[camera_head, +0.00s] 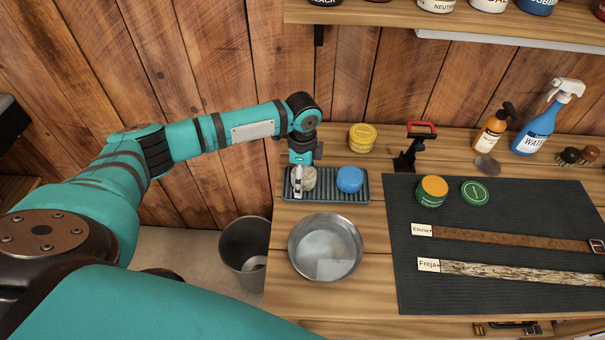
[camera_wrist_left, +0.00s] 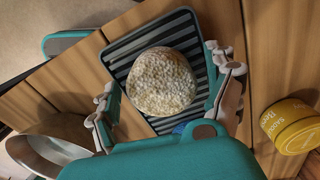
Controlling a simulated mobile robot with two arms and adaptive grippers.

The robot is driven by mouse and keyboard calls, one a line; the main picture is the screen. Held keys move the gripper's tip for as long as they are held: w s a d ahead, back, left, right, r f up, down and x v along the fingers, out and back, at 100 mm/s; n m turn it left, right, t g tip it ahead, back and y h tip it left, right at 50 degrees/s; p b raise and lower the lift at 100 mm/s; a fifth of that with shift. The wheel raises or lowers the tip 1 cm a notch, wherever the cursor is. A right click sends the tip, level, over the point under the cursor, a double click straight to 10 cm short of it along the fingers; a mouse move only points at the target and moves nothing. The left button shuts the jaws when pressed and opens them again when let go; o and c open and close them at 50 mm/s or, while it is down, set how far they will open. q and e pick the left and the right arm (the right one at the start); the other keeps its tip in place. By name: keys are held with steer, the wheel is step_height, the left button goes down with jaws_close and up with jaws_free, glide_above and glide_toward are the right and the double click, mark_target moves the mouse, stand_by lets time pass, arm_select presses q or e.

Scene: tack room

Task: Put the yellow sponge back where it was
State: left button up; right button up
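A round, pale yellowish sponge (camera_head: 309,178) with a bumpy surface rests at the left end of the grey ribbed tray (camera_head: 331,198). A round blue sponge (camera_head: 350,179) sits at the tray's right part. My left gripper (camera_head: 302,180) is over the tray's left end, partly covering the pale sponge. In the left wrist view the pale sponge (camera_wrist_left: 161,82) lies between the open fingers of my left gripper (camera_wrist_left: 168,98), with a gap on both sides. Only a sliver of the blue sponge (camera_wrist_left: 181,127) shows there. My right gripper is not seen.
A yellow tin (camera_head: 362,137) stands behind the tray. A metal bowl (camera_head: 325,247) is in front of it. A red-handled black tool (camera_head: 410,146) stands to the right. A dark mat (camera_head: 490,284) holds straps and a green-orange tin (camera_head: 431,190). A bin (camera_head: 243,243) stands below left.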

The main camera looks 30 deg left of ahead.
arm_select(q)
steer(key=shift+r, duration=0.55)
step_height(320, 180, up, 11)
steer(key=b, duration=0.2)
